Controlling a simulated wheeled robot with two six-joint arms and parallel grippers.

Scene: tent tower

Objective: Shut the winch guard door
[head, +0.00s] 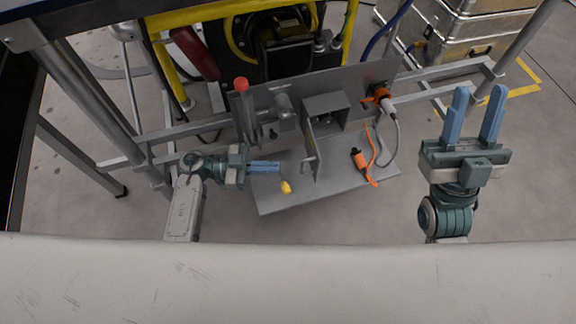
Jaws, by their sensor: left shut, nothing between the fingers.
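The winch guard looks like a grey open-fronted box (330,112) on a grey upright panel (375,76). Its door (315,148) appears as a plate standing out from the box's left side, open, with a small pale handle (308,164) on its left face. My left gripper (279,168) is shut and empty, pointing right, left of the door and apart from its handle. My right gripper (478,98) is open and empty, off to the right of the panel. The inside of the box is partly hidden.
A grey shelf (275,200) lies below the panel. A yellow knob (286,187) is close to my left fingertips. A red-topped lever (241,85) stands at left. An orange plug (359,158) and a socket with cable (381,96) are right of the door. Metal cases (465,45) stand behind.

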